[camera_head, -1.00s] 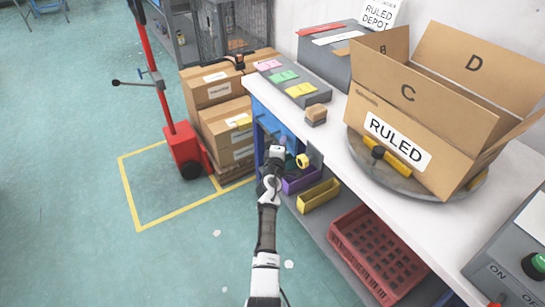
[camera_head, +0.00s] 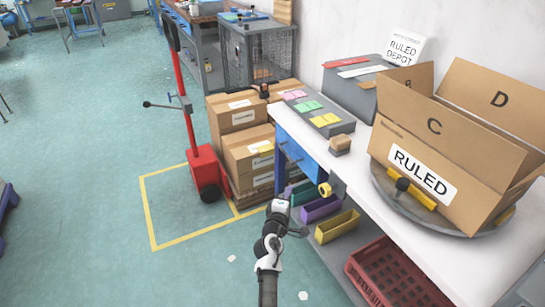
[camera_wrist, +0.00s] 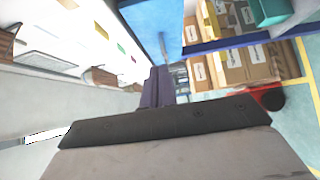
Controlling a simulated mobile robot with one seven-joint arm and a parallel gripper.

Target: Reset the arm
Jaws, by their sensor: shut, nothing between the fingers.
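My arm rises from the bottom edge of the head view, white and dark grey, with its wrist end beside the front of the workbench (camera_head: 352,189), over the floor side. In the wrist view, my gripper (camera_wrist: 158,88) shows as narrow purplish fingers close together beyond a dark housing. It is shut and holds nothing. In the head view the fingers are hard to make out against the wrist and the bins behind it. The wrist view looks sideways along the bench, with its blue drawer front (camera_wrist: 158,28) near the fingers.
A purple bin (camera_head: 320,209) and a yellow bin (camera_head: 337,227) sit on the lower shelf close to my wrist. A red crate (camera_head: 395,275) is farther right. The open RULED carton (camera_head: 425,135) stands on a turntable. A red pallet jack (camera_head: 203,165) stands left.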

